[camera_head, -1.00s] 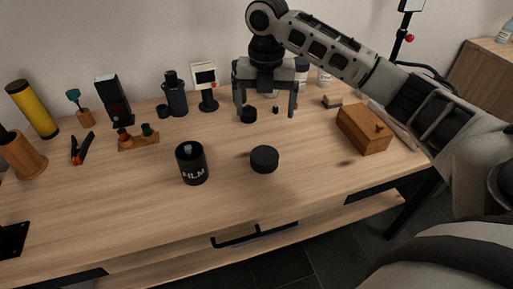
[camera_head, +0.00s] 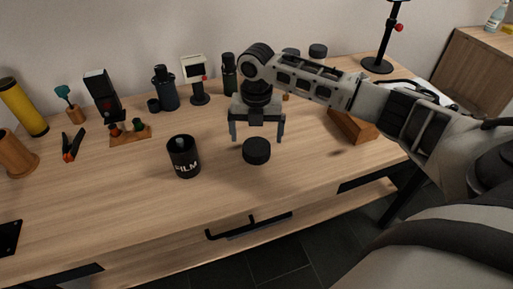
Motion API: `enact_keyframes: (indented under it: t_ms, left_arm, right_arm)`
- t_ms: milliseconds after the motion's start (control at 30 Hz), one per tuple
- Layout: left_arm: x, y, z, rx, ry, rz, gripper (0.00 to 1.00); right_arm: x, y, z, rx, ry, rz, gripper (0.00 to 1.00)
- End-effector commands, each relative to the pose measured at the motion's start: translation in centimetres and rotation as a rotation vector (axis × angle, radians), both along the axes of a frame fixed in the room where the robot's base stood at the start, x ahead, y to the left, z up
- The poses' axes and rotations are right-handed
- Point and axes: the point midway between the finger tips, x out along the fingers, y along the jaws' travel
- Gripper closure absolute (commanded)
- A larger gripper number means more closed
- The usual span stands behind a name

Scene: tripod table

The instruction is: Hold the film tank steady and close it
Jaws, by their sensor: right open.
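The film tank (camera_head: 184,158) is a black open cylinder with white lettering, upright on the wooden table, with a light core showing inside. A round black lid (camera_head: 256,151) lies on the table to its right, apart from it. My right gripper (camera_head: 256,138) points down with its fingers spread, one to each side of the lid in the picture. It is empty, and the lid shows below and between the fingertips. I cannot tell its exact height above the lid. My left gripper is not in view.
A wooden box (camera_head: 351,127) stands right of my right gripper, partly behind my arm. Black bottles (camera_head: 165,88), a small white-faced timer (camera_head: 194,70), pliers (camera_head: 73,145) and a yellow tube (camera_head: 22,106) line the back and left. The table front around the tank is clear.

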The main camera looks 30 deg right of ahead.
Motion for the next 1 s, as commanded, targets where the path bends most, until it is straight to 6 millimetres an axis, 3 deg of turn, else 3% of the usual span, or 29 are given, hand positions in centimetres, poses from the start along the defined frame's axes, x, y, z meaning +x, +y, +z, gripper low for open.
enact_keyframes:
  t_ms: [267, 633, 1000]
  left_arm:
    - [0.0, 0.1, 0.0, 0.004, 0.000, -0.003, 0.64]
    - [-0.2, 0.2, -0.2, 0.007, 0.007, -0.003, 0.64]
    - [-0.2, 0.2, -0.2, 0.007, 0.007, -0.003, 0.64]
  right_arm:
    - [0.0, 0.0, -0.3, 0.000, 0.002, 0.000, 0.07]
    - [0.0, -0.1, -5.0, -0.001, 0.002, 0.001, 0.07]
    - [0.1, -0.1, -5.2, -0.001, 0.001, 0.001, 0.07]
